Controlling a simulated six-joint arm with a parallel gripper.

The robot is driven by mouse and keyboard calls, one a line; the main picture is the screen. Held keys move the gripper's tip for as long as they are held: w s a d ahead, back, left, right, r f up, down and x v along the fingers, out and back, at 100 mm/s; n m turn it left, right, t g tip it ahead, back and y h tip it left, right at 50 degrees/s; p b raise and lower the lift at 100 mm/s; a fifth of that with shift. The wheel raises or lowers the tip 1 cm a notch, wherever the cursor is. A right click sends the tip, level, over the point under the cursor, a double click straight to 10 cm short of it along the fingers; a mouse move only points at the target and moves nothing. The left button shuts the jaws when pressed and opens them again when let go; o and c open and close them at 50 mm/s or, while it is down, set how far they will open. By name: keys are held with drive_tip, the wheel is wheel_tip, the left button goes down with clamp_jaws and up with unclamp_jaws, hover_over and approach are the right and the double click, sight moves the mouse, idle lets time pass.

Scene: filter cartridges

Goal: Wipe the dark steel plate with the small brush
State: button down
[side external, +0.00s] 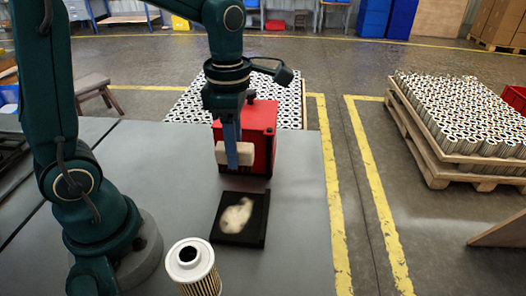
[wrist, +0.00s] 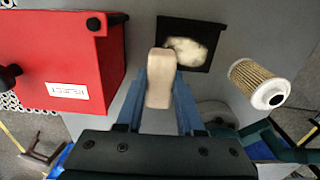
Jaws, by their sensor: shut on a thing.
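My gripper (side external: 232,153), with blue fingers, is shut on a small brush (side external: 247,153), a pale beige block. The wrist view shows the brush (wrist: 158,88) between both fingers. The brush is held up in the air, beyond the plate's far edge and in front of the red box in the side view. The dark steel plate (side external: 257,227) lies flat on the grey table, with an irregular cream-coloured patch (side external: 236,214) near its middle. The plate (wrist: 171,27) and patch (wrist: 190,50) also show in the wrist view. Bristles cannot be made out.
A red box (side external: 262,125) with a white label stands just behind the brush. A filter cartridge (side external: 192,268) stands on the table (side external: 295,230) at the near left of the plate. The table right of the plate is clear. A pallet of cartridges (side external: 455,115) stands on the floor.

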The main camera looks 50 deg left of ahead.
drive_tip(key=shift+s+f, duration=0.1)
drive_tip(key=shift+f, duration=3.4)
drive_tip(key=shift+d+f, duration=0.15)
drive_tip(key=shift+s+d+f, duration=0.2)
drive_tip(key=shift+s+d, duration=3.05)
drive_tip(key=shift+w+a, duration=3.3)
drive_tip(key=shift+a, duration=0.05)
drive_tip(key=shift+w+d, duration=0.45)
drive_tip(key=shift+w, duration=0.1)
drive_tip(key=shift+s+d, duration=3.45)
drive_tip(key=shift+s, duration=0.05)
drive_tip(key=shift+w+a, duration=3.55)
drive_tip(key=shift+a, duration=0.05)
drive_tip(key=shift+s+d+r, duration=0.1)
drive_tip(key=shift+d+r, duration=0.05)
drive_tip(key=shift+r, duration=3.95)
